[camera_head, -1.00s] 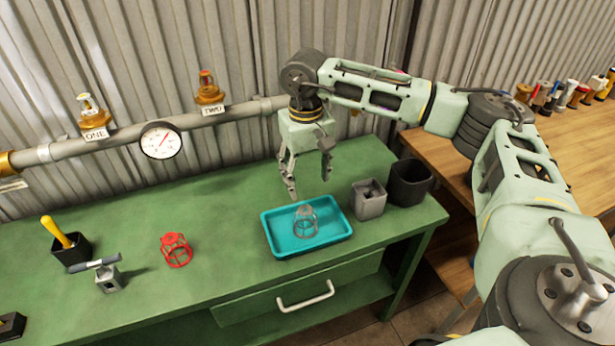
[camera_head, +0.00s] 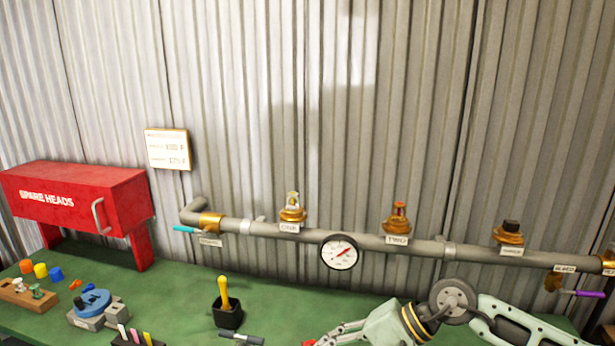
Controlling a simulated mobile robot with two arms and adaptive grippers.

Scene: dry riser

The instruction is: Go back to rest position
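My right gripper (camera_head: 342,333) is at the bottom edge, right of centre, its arm coming in from the right. Only part of its fingers shows, and the frame edge cuts off the rest, so its opening is unclear. I see nothing held in the visible part. My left gripper is out of view. The green bench (camera_head: 180,290) runs along the bottom of the view.
A pipe (camera_head: 370,241) on the corrugated wall carries a gauge (camera_head: 339,252) and several brass fittings, including one labelled TWO (camera_head: 398,218). A red SPARE HEADS box (camera_head: 75,200) stands at left. A black cup (camera_head: 227,315) with a yellow-handled tool is on the bench.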

